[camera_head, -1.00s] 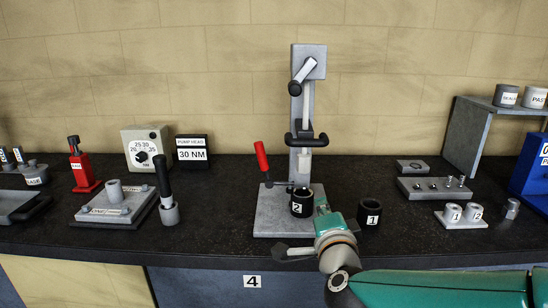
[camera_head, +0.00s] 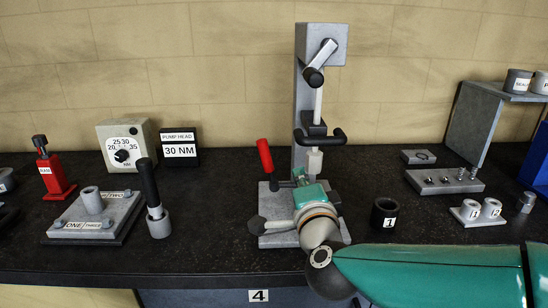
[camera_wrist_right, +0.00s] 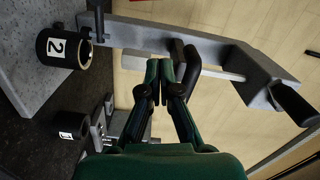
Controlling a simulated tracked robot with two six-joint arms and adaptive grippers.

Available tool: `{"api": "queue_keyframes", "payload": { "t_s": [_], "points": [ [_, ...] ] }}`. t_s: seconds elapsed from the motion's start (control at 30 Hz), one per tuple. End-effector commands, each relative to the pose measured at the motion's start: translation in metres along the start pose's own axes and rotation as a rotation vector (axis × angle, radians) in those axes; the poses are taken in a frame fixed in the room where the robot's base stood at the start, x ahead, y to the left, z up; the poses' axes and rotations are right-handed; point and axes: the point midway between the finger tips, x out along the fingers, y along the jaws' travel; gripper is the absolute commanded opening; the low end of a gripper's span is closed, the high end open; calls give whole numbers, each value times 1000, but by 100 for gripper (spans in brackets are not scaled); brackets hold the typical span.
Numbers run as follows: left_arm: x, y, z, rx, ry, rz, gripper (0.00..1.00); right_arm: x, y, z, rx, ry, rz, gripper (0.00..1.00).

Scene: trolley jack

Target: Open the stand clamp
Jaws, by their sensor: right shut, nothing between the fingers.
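The stand clamp has a red handle (camera_head: 265,156) that stands up, tilted slightly left, at the left of the grey stand's base (camera_head: 282,240). Its dark arm reaches right toward the column (camera_head: 304,120). My right gripper (camera_head: 308,185) is in front of the column, right of the red handle and apart from it. In the wrist view its fingers (camera_wrist_right: 160,70) are together and empty, near the black fork-shaped handle (camera_wrist_right: 185,62). The black ring labelled 2 (camera_wrist_right: 62,48) sits on the base in the wrist view; my gripper hides it in the head view. My left gripper is not in view.
The black ring labelled 1 (camera_head: 384,213) stands right of the base. A lever with a black knob (camera_head: 313,76) is high on the column. Left are a plate (camera_head: 96,219), a black-handled tool (camera_head: 157,210) and a gauge box (camera_head: 126,146). A pin block (camera_head: 445,181) is at right.

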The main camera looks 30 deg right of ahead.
Motion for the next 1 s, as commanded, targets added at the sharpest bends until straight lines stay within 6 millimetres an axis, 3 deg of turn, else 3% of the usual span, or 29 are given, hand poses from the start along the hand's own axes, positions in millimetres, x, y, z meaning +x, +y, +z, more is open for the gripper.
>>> {"api": "queue_keyframes", "payload": {
  "t_s": [0.27, 0.73, 1.0],
  "points": [
    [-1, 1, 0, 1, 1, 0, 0, 12, 1, -6, -2, 12, 4, 0],
    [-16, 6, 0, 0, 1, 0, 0, 100, 1, -8, -2, 13, 6, 0],
    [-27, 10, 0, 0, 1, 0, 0, 108, 0, 26, -1, 8, 3, 0]
  ]
}}
